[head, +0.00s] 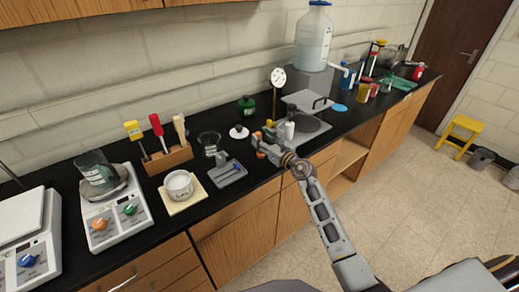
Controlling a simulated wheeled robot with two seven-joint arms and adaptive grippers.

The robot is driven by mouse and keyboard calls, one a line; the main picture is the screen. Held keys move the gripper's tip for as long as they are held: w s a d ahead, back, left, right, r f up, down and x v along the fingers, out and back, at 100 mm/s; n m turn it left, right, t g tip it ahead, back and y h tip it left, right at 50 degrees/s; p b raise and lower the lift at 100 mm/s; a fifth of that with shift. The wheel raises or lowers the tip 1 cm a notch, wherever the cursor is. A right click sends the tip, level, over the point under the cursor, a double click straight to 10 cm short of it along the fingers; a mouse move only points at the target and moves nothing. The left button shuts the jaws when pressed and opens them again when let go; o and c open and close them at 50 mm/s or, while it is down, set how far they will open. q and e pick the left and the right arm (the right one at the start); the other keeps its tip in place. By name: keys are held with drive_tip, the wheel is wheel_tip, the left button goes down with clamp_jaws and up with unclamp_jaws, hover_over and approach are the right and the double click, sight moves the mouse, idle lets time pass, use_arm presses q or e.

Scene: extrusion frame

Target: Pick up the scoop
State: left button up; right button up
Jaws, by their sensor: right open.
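My right gripper (264,140) is open over the front part of the black counter, its arm coming in from the lower right. No scoop can be made out for certain. A wooden rack (169,160) on the counter holds upright tools: one with a yellow top (133,129), one with a red handle (156,125) and one with a tan handle (180,126). Their lower ends are hidden or too small to tell. The rack stands left of my right gripper, well apart from it. My left gripper is out of view.
A white bowl (179,186), a grey tray (227,173) and a glass beaker (210,141) stand between rack and gripper. Balances (115,214) are at left.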

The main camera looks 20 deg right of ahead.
drive_tip(key=shift+x, duration=1.35)
clamp_jaws()
